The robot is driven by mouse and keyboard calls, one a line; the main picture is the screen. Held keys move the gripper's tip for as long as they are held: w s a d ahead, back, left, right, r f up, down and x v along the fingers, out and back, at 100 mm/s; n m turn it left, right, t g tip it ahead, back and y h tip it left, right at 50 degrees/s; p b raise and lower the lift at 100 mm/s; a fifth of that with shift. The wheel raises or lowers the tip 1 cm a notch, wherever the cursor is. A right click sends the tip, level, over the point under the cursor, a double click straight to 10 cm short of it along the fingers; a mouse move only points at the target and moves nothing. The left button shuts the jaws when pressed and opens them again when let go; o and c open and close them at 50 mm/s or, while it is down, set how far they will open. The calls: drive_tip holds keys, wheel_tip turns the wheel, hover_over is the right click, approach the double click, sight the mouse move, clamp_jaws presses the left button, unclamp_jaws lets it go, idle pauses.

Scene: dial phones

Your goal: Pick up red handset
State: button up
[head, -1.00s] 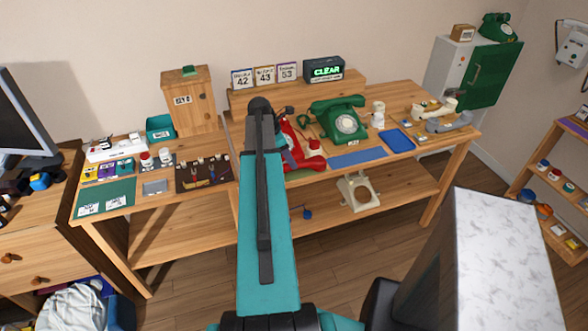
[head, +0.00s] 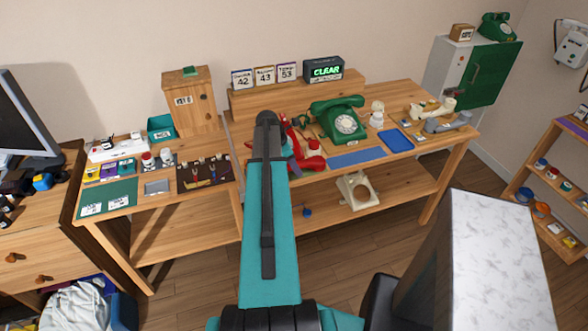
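The red handset (head: 312,161) lies on the bench left of the green dial phone (head: 340,122). Only part of the red shape shows, since my arm covers its left side; I cannot tell the handset from any red phone body there. My teal arm reaches up the middle of the head view, and its dark end is over the bench beside the red thing. My gripper (head: 268,124) is small and mostly hidden behind the arm's end, so its fingers and any hold do not show clearly.
A blue mat (head: 357,157) and a blue tray (head: 397,141) lie right of the red thing. A dark tool mat (head: 205,174) lies to the left. An ivory phone shell (head: 357,191) sits on the lower shelf. A CLEAR display (head: 325,70) stands behind.

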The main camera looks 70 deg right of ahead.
clamp_jaws()
idle(0.3)
drive_tip(key=shift+r, duration=0.25)
drive_tip(key=shift+r+b, duration=0.7)
drive_tip(key=shift+r, duration=0.45)
drive_tip(key=s+a+r+b, duration=0.2)
drive_tip(key=s+a+b, duration=0.4)
drive_tip(key=s+a, duration=0.4)
drive_tip(key=shift+s+a+r, duration=0.15)
drive_tip(key=shift+s+a, duration=0.1)
drive_tip(key=shift+a, duration=0.75)
